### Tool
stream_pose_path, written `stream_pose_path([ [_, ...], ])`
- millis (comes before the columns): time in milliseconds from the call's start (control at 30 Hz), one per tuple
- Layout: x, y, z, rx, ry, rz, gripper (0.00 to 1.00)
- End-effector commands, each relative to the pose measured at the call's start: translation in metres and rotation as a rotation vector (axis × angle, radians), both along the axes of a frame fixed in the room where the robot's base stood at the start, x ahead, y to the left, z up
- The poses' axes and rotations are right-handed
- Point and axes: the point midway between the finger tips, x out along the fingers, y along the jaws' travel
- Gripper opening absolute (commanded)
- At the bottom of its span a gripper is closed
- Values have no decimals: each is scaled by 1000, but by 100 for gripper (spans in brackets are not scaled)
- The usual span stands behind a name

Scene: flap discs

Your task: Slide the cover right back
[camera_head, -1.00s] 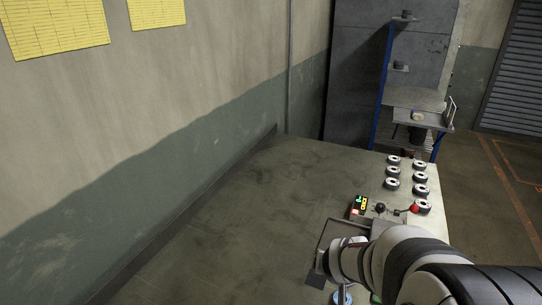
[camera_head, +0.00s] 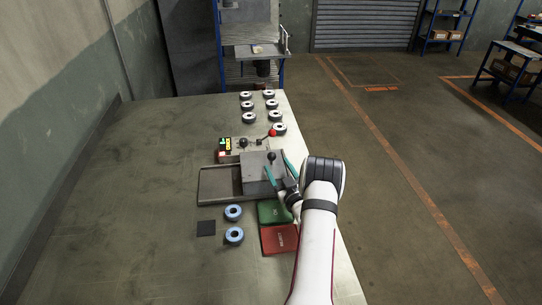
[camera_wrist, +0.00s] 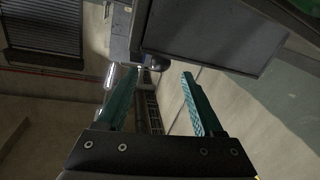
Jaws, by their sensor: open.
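The cover (camera_head: 258,182) is a flat grey plate at the right part of a dark rectangular frame (camera_head: 200,186) on the bench in the head view. The frame's left part is uncovered. A black knob (camera_head: 272,156) stands up on the cover. My gripper (camera_head: 277,164) is open, its two teal fingers spread near the knob, above the cover's right side. I cannot tell whether they touch anything. In the wrist view my open gripper (camera_wrist: 160,74) shows nothing held between its fingers. A dark grey panel (camera_wrist: 215,35) lies beyond the fingertips.
Behind the cover are a small lit display box (camera_head: 225,145) and a red-knobbed lever (camera_head: 272,132). Several flap discs (camera_head: 249,118) stand farther back. Two blue discs (camera_head: 233,213), a green tray (camera_head: 273,211) and a red tray (camera_head: 279,239) lie in front. The bench's left side is clear.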

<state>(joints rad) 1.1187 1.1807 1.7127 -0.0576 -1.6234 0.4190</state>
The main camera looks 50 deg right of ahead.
Motion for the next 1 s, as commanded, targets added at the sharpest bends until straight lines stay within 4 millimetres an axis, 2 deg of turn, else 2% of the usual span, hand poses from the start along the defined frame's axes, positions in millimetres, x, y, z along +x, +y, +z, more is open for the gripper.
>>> stream_pose_path([
  [100, 23, -14, 0, -2, -1, 2, 68],
  [300, 47, -31, 0, -1, 1, 1, 68],
  [700, 55, -36, 0, 1, 2, 0, 68],
  [1000, 55, -36, 0, 1, 2, 0, 14],
])
